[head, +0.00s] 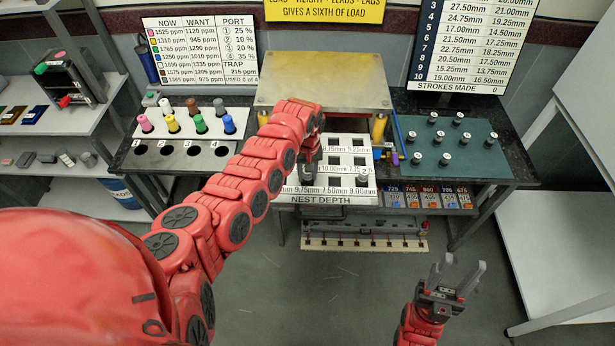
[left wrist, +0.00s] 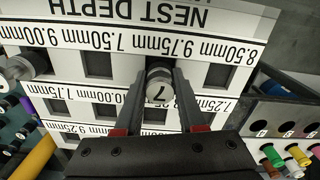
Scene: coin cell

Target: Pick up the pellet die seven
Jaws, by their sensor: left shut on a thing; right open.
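The pellet die seven (left wrist: 157,92) is a grey metal cylinder with a 7 on its top, seen in the left wrist view. My left gripper (left wrist: 160,78) is shut on it, one finger on each side. The die is at the nest by the 9.75mm label of the white nest depth block (left wrist: 215,50). I cannot tell whether it sits in the nest or is lifted clear. In the head view my left gripper (head: 307,170) is over the left part of the block and the die is hard to make out. My right gripper (head: 457,275) is open and empty over the floor.
Another die (head: 362,176) stands at the 9.00mm nest. Several dies stand on the green mat (head: 480,163) at the right. Coloured-top pieces (head: 200,124) stand on the left rack. A metal plate (head: 325,78) is behind the block, with yellow posts beside it.

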